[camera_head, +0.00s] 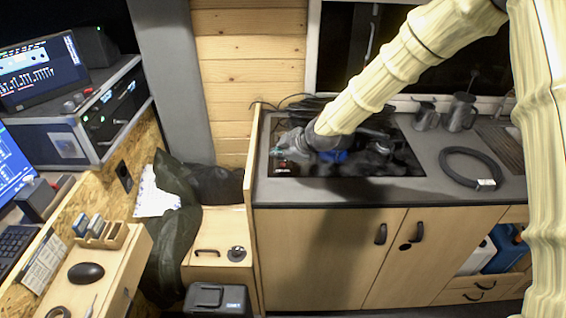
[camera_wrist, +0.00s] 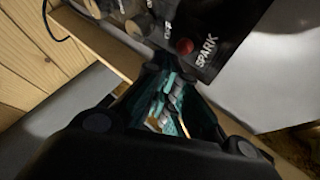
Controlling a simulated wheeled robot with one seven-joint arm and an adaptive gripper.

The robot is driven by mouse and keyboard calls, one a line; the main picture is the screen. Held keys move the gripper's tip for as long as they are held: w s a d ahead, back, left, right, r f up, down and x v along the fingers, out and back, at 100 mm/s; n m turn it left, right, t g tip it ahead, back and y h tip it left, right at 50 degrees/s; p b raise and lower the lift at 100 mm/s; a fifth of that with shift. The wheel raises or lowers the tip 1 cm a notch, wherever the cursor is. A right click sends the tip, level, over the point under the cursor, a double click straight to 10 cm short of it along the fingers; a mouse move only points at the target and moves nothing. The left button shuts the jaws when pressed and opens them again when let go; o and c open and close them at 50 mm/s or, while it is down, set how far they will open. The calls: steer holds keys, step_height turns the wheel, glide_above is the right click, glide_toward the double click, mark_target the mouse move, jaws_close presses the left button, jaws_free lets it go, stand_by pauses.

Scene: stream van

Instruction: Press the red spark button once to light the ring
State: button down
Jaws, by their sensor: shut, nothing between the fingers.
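The red spark button (camera_wrist: 184,46) sits on a black panel (camera_wrist: 215,28) with the white word SPARK beside it, in the upper middle of the wrist view. My gripper (camera_wrist: 166,68) is shut and empty, with teal pads. Its tips appear just short of the button and slightly left of it; I cannot tell whether they touch. In the head view my gripper (camera_head: 276,153) is over the left front corner of the hob, by a small dark box (camera_head: 286,168). My arm hides part of the hob (camera_head: 405,160), and no lit ring shows.
A wooden edge board (camera_head: 251,150) borders the counter's left end. A black hose coil (camera_head: 471,168) and metal jugs (camera_head: 460,112) stand right of the hob. The counter front is clear.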

stand_by(0.3)
step_height(320, 180, up, 5)
steer(key=p, duration=0.2)
steer(key=shift+p, duration=0.35)
stand_by(0.7)
